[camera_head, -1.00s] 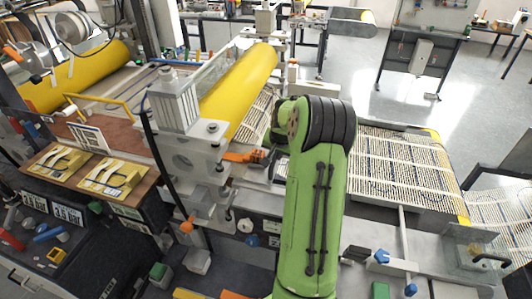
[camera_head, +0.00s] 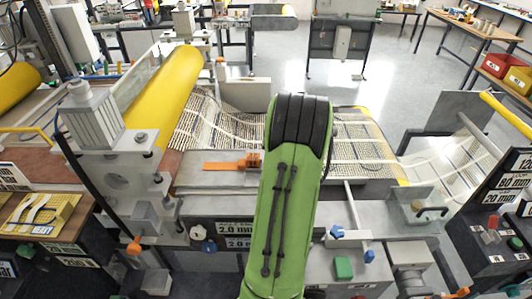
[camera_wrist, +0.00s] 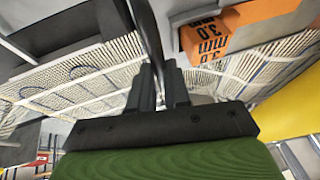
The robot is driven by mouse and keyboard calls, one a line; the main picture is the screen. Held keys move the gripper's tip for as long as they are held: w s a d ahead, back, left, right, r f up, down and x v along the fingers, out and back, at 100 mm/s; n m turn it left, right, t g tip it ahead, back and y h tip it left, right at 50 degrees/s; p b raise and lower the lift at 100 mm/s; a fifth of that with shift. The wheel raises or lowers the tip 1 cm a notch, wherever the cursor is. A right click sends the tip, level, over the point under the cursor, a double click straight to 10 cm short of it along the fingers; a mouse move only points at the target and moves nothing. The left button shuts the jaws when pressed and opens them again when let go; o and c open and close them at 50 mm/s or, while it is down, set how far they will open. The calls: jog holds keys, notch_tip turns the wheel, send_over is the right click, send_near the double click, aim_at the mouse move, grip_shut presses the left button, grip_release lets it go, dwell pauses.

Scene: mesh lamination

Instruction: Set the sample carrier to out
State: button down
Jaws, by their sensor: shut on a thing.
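In the wrist view the two dark fingers of my gripper (camera_wrist: 158,88) are close together on a dark, curved bar (camera_wrist: 146,30) that rises from between them. I cannot tell for certain what this bar belongs to. In the head view my green arm hides my gripper and whatever it holds. A grey flat plate (camera_head: 205,181) with an orange handle (camera_head: 228,164) lies left of my arm, beside the roller stand. Which part is the sample carrier is not clear from these views.
An orange block marked 3.0 mm (camera_wrist: 238,28) is close to my gripper's right. Pale mesh (camera_head: 350,148) runs behind my arm. A yellow roller (camera_head: 165,92) stands at left, and a clear guard with a dark handle (camera_head: 425,206) at right.

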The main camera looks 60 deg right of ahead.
jog(key=shift+s+d, duration=0.1)
jog(key=shift+s, duration=0.1)
jog(key=c, duration=1.1)
grip_release()
jog(key=shift+s+d, duration=0.1)
jog(key=shift+r, duration=0.1)
jog(key=v, duration=1.5)
jog(key=shift+r+p, duration=0.25)
jog(key=shift+p, duration=0.15)
